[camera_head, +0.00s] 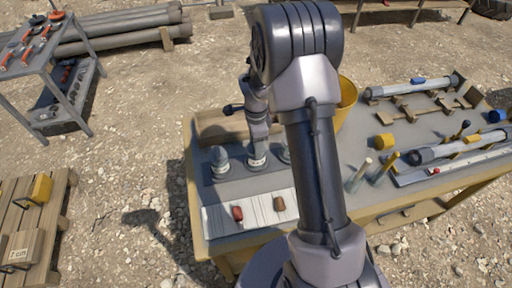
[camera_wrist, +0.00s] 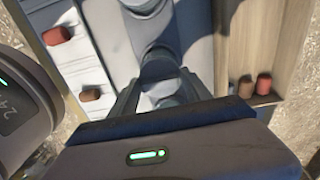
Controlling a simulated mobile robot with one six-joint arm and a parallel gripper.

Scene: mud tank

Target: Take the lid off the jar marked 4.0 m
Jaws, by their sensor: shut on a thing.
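Grey-topped jars stand in a row on the workbench (camera_head: 225,228). The left jar (camera_head: 219,162) is upright with its grey lid on. The middle jar (camera_head: 257,162) is directly under my gripper (camera_head: 257,143). Another jar (camera_head: 285,153) is partly hidden behind my arm. In the wrist view my gripper (camera_wrist: 163,97) is closed around a grey rounded lid (camera_wrist: 158,70). I cannot tell whether this lid still touches its jar. No jar's marking can be read, so I cannot tell which is marked 4.0 m.
A white board with red (camera_head: 237,213) and brown (camera_head: 279,204) pieces lies in front of the jars. A yellow bucket (camera_head: 348,96) stands behind my arm. Tubes and tools (camera_head: 445,148) fill the bench's right side. Two stoppers (camera_wrist: 264,84) show at right in the wrist view.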

